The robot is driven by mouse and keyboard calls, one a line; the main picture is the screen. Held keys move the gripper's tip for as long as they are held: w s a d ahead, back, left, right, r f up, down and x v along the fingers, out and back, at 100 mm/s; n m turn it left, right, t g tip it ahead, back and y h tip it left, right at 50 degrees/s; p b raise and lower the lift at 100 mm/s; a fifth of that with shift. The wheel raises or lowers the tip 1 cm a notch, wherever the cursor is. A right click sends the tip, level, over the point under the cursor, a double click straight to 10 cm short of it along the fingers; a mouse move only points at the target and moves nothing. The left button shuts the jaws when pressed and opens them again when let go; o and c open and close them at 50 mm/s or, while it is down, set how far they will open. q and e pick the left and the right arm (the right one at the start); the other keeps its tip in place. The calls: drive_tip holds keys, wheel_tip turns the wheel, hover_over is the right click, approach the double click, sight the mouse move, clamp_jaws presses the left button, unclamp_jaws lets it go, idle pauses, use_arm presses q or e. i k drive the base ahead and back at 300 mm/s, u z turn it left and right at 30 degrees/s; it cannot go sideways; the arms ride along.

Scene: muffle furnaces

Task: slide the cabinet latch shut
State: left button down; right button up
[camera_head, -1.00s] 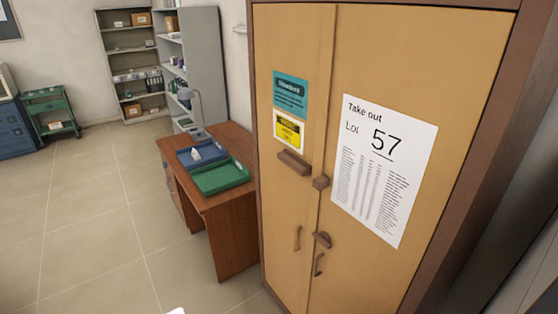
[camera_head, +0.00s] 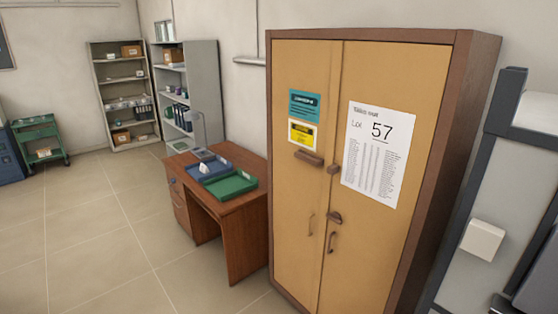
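A tall tan cabinet (camera_head: 395,70) with a brown frame stands right of centre, its two doors closed. The brown latch bar (camera_head: 309,158) is on the left door, below the yellow label. A small brown catch block (camera_head: 333,169) sits on the right door near the seam. A gap shows between the bar and the block, and the bar does not reach across the seam. Lower down are a brown knob-like piece (camera_head: 334,218) and two thin handles, one on each door. Neither of my grippers is in view.
A wooden desk (camera_head: 248,205) with a green tray (camera_head: 230,186) and a blue tray stands left of the cabinet. Grey shelves (camera_head: 203,80) and a green cart (camera_head: 40,140) are behind. Dark-framed equipment (camera_head: 485,150) stands at right. The floor at left is clear.

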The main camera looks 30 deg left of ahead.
sight(302, 156)
drive_tip(key=u, duration=0.95)
drive_tip(key=i, duration=0.9)
drive_tip(key=u, duration=0.85)
drive_tip(key=i, duration=0.7)
drive_tip(key=z, duration=0.5)
drive_tip(key=i, duration=0.75)
drive_tip(key=z, duration=1.05)
drive_tip(key=i, duration=0.25)
drive_tip(key=z, duration=0.25)
